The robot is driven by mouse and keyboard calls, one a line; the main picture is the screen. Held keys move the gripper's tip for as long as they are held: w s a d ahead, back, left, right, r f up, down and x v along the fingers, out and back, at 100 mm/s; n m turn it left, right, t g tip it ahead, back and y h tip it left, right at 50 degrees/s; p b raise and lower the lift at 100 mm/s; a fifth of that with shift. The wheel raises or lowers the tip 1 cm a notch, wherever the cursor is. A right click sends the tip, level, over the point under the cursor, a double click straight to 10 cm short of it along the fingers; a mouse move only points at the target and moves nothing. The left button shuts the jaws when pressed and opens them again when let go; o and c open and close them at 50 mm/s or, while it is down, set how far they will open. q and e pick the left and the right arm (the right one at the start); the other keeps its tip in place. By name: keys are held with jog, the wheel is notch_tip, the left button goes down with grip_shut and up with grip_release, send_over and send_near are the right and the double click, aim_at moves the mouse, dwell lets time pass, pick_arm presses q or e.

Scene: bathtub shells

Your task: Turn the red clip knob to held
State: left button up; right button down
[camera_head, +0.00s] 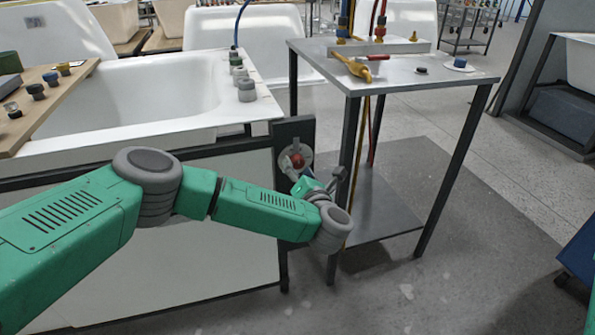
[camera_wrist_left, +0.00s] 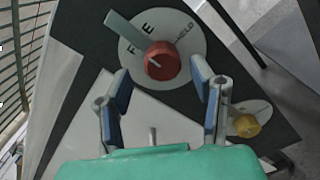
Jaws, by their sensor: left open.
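The red clip knob (camera_wrist_left: 162,60) sits on a round pale dial plate (camera_wrist_left: 190,58) on a dark panel. Its grey-green pointer (camera_wrist_left: 124,28) points to the upper left, across the lettering that looks like FREE. The word HELD is at the plate's right. In the head view the red knob (camera_head: 297,160) is on the dark panel at the tub stand's right end. My left gripper (camera_wrist_left: 161,73) is open, its blue-padded fingers at either side below the knob, with nothing held. In the head view the left gripper (camera_head: 312,185) is just below right of the knob, partly hidden.
A yellow knob (camera_wrist_left: 247,125) is on the same panel, right of my fingers. A metal table (camera_head: 430,75) with hoses and a yellow-handled tool (camera_head: 352,68) stands close to the right. The white bathtub (camera_head: 140,95) is behind my left arm.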

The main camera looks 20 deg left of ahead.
pick_arm(q)
jog(key=shift+w+a, duration=0.3)
jog(key=shift+w, duration=0.3)
jog(key=shift+w+d+r, duration=0.1)
jog(key=shift+d+r, duration=0.05)
jog(key=shift+d, duration=0.6)
jog(key=shift+a, duration=0.25)
jog(key=c, duration=0.8)
jog(key=shift+a, duration=0.2)
jog(key=c, duration=0.3)
jog(key=shift+a, duration=0.15)
jog(key=shift+c, duration=0.2)
